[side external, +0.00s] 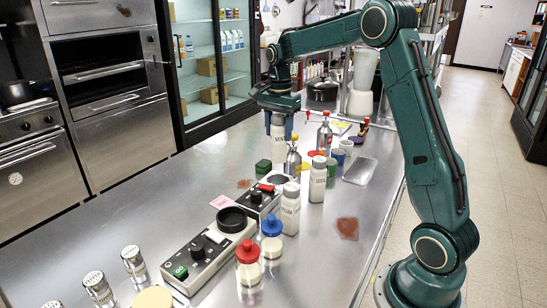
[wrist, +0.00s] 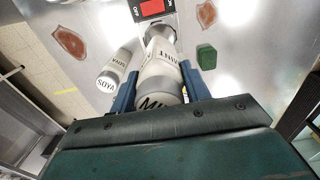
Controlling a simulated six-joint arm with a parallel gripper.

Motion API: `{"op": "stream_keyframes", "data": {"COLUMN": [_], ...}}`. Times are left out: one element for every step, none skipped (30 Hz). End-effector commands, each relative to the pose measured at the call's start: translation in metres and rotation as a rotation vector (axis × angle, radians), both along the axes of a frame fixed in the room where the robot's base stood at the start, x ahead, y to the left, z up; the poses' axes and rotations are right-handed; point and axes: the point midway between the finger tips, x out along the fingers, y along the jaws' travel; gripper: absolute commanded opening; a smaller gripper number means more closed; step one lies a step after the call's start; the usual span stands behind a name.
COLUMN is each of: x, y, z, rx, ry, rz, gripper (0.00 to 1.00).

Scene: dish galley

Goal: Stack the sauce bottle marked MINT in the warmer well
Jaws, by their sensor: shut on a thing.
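My gripper (side external: 281,108) is shut on a white bottle (side external: 278,134), held upright above the counter. In the wrist view the bottle (wrist: 160,75) sits between the blue fingers of my gripper (wrist: 157,92), and its cap and label read MINT. In the wrist view its lower end points towards a dark round well beside a red switch (wrist: 152,8). In the side view a warmer (side external: 257,203) with a red switch stands below and in front of the held bottle. Whether the bottle's base is touching the well is hard to tell.
A white bottle marked SOYA (wrist: 113,73) stands beside the held one. More white bottles (side external: 290,207) (side external: 317,181) stand right of the warmer. A green block (wrist: 206,57) is close by. A second unit with a black ring (side external: 232,219) and red- and blue-capped jars stand nearer.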

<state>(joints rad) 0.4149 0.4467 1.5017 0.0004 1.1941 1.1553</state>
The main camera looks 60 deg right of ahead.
Motion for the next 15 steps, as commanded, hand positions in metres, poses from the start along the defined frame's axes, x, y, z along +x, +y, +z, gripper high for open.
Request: {"op": "stream_keyframes", "data": {"x": [0.0, -0.001, -0.001, 0.0, 0.0, 0.0, 0.0, 0.0, 0.0, 0.0, 0.0, 0.0, 0.0, 0.0, 0.0], "y": [0.0, 0.0, 0.0, 0.0, 0.0, 0.0, 0.0, 0.0, 0.0, 0.0, 0.0, 0.0, 0.0, 0.0, 0.0], "z": [-0.01, -0.016, -0.023, -0.029, -0.034, -0.04, -0.044, -0.048, -0.052, -0.055, -0.057, -0.059, -0.06, -0.061, -0.061], "rx": [0.001, 0.001, 0.001, 0.001, 0.001, 0.001, 0.001, 0.0, 0.0, 0.0, 0.0, -0.001, -0.001, -0.001, -0.001], "ry": [0.002, 0.002, 0.003, 0.002, 0.003, 0.001, 0.001, 0.001, 0.001, 0.001, 0.0, -0.001, -0.002, -0.002, -0.002], "rz": [0.0, 0.0, 0.0, 0.0, 0.0, 0.0, 0.0, 0.0, 0.0, 0.0, 0.0, 0.0, 0.0, 0.0, 0.0], "gripper": [0.17, 0.17, 0.17, 0.17, 0.17, 0.17, 0.17, 0.17, 0.17, 0.17, 0.17, 0.17, 0.17, 0.17, 0.17]}}
